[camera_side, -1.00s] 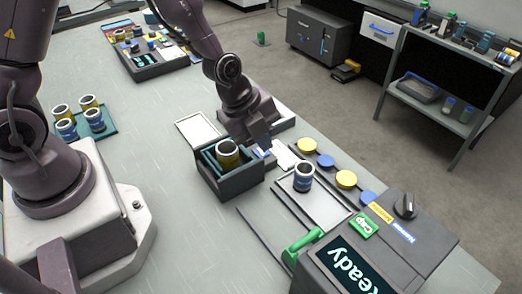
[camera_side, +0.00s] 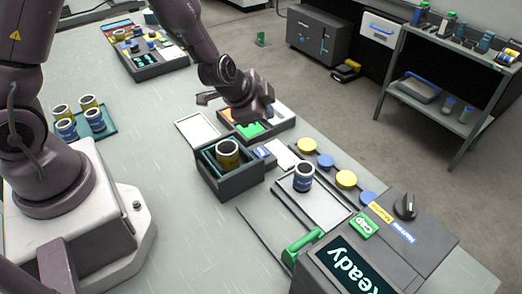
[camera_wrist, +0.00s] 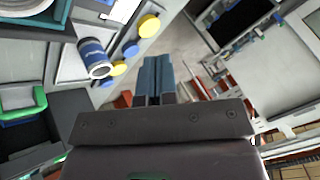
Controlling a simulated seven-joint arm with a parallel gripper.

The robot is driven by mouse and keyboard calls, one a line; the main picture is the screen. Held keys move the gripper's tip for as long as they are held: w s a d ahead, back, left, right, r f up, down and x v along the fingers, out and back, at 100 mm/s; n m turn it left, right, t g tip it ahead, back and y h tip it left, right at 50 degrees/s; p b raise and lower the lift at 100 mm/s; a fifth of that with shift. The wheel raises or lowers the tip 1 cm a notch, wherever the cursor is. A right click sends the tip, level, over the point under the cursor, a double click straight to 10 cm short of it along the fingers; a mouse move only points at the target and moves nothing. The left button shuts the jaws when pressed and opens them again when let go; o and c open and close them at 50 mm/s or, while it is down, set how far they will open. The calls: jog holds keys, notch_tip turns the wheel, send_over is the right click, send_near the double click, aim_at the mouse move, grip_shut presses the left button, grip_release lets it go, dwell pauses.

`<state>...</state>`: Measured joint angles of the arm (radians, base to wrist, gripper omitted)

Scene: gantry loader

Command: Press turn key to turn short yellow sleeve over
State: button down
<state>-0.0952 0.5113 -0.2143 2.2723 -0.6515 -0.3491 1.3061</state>
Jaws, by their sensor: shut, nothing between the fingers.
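The short yellow sleeve (camera_side: 228,156) stands upright in the teal-lined dark box (camera_side: 232,185), its pale rim up and its lower part hidden by the wall. A small blue key with white marking (camera_side: 264,152), likely the turn key, is at the box's right side. Its lettering is too small to read. My gripper (camera_side: 264,112) is above and behind the box and key, over a tray with coloured compartments, apart from both. In the wrist view my gripper (camera_wrist: 157,65) has its two fingers together with nothing between them.
A blue sleeve (camera_side: 303,177) stands on a pale plate, beside yellow and blue discs (camera_side: 346,179). A control box (camera_side: 375,250) shows "Ready", with a green lever (camera_side: 302,248) beside it. A teal tray (camera_side: 102,124) holds several sleeves. The table between is clear.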

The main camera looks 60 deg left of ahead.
aim_at(263, 151)
jog(key=shift+f, duration=4)
jog(key=shift+f, duration=0.15)
jog(key=shift+f, duration=0.25)
jog(key=shift+f, duration=0.6)
jog(key=shift+a+r, duration=0.15)
jog(key=shift+r, duration=0.65)
